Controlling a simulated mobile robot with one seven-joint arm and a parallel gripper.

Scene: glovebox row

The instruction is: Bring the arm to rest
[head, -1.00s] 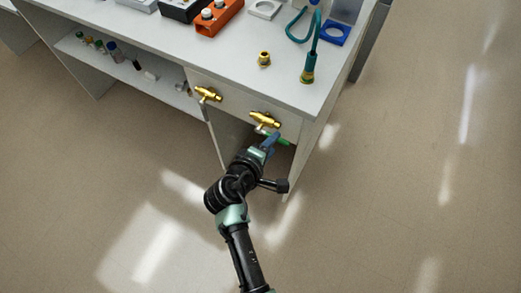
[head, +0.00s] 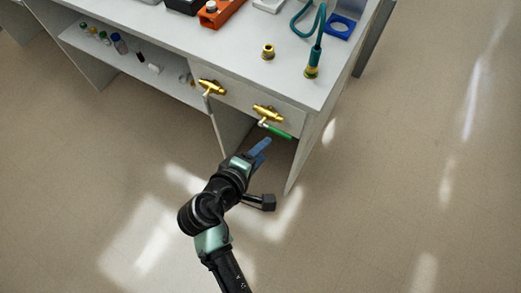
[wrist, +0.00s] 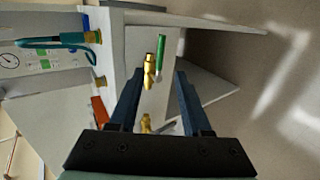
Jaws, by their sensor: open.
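My gripper (head: 262,149) is open and empty, with blue fingers, just in front of the bench's front panel. In the wrist view its two fingers (wrist: 155,83) stand apart with nothing touching between them. A brass valve (head: 268,113) with a green handle (head: 278,131) is on the panel beyond the fingertips, apart from them. In the wrist view the green handle (wrist: 160,52) lies beside the brass body (wrist: 149,70). A second brass valve (head: 211,87) with a pale handle sits further left on the panel.
The white bench (head: 225,55) carries an orange block (head: 220,14), a brass fitting (head: 268,51), a teal hose (head: 314,56) and a blue holder (head: 340,27). Small bottles stand on the shelf (head: 175,84) below. The floor (head: 400,180) around my arm is clear.

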